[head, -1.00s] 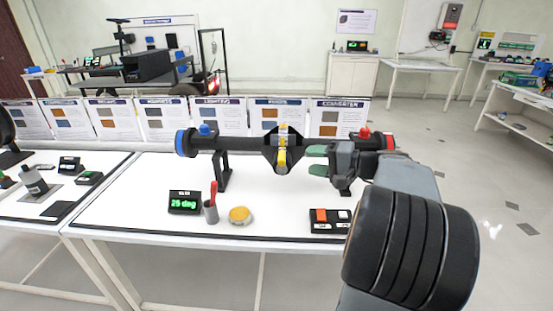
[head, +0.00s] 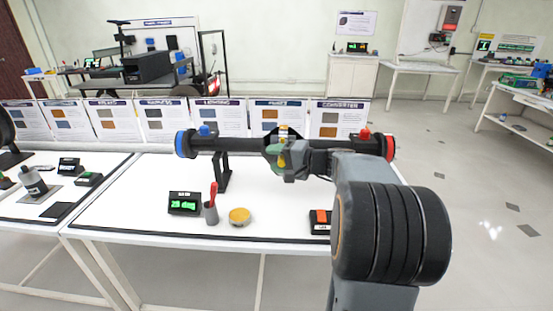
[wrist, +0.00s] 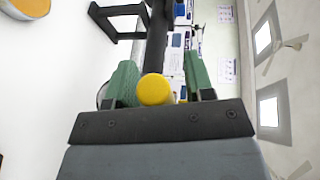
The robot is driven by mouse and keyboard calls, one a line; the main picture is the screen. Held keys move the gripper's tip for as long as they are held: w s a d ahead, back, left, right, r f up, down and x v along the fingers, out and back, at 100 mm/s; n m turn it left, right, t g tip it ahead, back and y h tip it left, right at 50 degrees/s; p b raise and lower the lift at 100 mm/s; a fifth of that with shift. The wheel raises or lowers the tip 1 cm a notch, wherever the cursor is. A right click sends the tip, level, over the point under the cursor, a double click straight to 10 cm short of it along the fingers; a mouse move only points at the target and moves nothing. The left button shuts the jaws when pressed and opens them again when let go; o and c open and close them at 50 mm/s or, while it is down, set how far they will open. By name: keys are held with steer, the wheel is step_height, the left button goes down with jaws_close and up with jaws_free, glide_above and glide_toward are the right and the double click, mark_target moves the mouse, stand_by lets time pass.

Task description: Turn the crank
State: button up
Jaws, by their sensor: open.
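The crank's yellow handle (head: 282,160) shows at the middle of a horizontal black shaft (head: 235,144), mostly hidden behind my gripper in the head view. In the wrist view the round yellow end of the handle (wrist: 155,90) lies between the two green fingers. My gripper (wrist: 158,66) is open, with one finger on each side of the handle. I cannot tell whether either finger touches it.
The shaft has a blue left end (head: 182,144) and a red right end (head: 389,147).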

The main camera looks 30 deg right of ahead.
steer(key=shift+c, duration=0.3)
jaws_close()
stand_by(0.4)
